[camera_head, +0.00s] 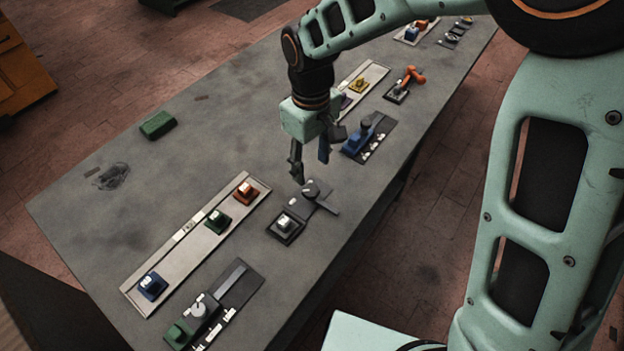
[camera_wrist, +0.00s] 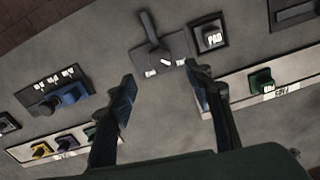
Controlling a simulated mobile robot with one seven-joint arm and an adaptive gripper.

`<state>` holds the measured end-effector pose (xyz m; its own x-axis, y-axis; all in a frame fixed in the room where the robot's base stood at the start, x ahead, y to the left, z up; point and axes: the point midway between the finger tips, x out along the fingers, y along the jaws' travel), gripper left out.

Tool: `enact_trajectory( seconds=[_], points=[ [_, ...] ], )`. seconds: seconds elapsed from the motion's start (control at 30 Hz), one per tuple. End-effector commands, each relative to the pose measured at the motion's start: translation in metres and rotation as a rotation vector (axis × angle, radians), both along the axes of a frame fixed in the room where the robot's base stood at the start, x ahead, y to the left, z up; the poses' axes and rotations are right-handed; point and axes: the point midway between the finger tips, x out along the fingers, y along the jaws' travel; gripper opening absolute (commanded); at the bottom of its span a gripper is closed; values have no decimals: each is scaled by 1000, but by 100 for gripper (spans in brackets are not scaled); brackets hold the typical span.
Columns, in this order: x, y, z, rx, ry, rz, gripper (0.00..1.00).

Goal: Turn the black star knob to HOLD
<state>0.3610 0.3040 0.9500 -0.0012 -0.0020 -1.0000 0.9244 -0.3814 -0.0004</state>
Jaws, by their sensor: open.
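My gripper (camera_head: 311,172) is open and empty above the table, beside a dark control on a grey plate (camera_head: 328,207). This control has a round dark top (camera_head: 311,187) and a bar-like part. In the wrist view the control (camera_wrist: 152,48) lies beyond the open fingertips (camera_wrist: 162,78), with two small white labels on its near side. Another dark round knob (camera_head: 367,125) sits by a blue block (camera_head: 354,143), with several white labels. The star shape and the word HOLD are not readable in either view, so I cannot tell which is the star knob.
A pale strip (camera_head: 180,257) carries blue, green and orange switches. An orange handle (camera_head: 411,76) stands farther back. The left table surface is mostly clear.

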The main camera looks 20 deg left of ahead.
Motion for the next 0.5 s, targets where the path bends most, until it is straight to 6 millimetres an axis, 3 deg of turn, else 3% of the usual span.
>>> enact_trajectory(
  seconds=[0.3,0.5],
  points=[
    [-1,0,-62,-1,3,-1,47],
    [0,0,-84,0,1,-2,47]
  ],
)
